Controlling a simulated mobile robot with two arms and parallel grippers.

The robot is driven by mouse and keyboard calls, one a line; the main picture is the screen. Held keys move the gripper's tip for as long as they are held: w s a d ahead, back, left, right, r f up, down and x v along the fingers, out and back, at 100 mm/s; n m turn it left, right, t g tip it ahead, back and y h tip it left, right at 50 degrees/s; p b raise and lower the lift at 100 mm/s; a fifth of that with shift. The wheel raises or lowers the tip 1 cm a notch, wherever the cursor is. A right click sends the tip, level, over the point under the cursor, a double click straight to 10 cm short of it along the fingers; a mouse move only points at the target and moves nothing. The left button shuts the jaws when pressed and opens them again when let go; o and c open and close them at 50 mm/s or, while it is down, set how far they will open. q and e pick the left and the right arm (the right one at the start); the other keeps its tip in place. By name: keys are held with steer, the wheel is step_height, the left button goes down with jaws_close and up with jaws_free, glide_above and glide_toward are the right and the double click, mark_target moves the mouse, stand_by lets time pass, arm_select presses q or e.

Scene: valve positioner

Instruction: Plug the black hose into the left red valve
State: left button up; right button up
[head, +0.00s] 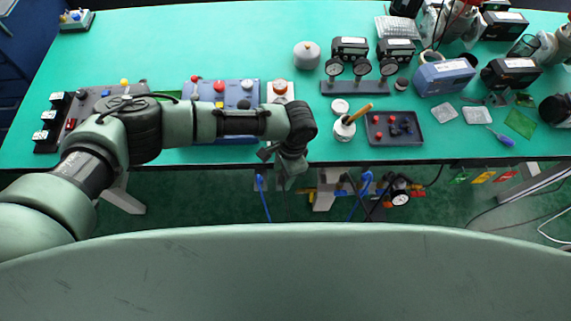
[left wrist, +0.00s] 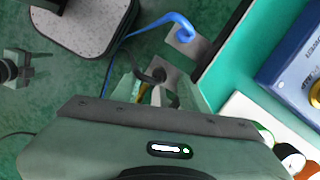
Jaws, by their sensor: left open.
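My left gripper (head: 285,177) hangs at the table's front edge, fingers pointing down. In the left wrist view its open fingers (left wrist: 158,95) are around or just above a black hose end (left wrist: 157,75) at a grey bracket; I cannot tell if they touch it. A blue hose (left wrist: 178,20) hooks over the neighbouring bracket and also shows in the head view (head: 264,195). Which part is the left red valve is unclear. My right gripper is out of view.
The green table (head: 230,45) has free room at the back left. A gauge stand (head: 360,86), a white pot with a brush (head: 344,130) and a dark tray (head: 394,128) stand right of my arm. A second blue hose (head: 362,190) hangs below the edge.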

mark_target(282, 177)
arm_select(q)
steer(key=shift+s+a+f, duration=0.1)
steer(key=shift+a+f, duration=0.05)
steer(key=shift+f, duration=1.4)
steer(key=shift+c, duration=0.3)
jaws_close()
steer(key=c, duration=0.6)
jaws_free()
jaws_close()
steer(key=shift+r, duration=0.1)
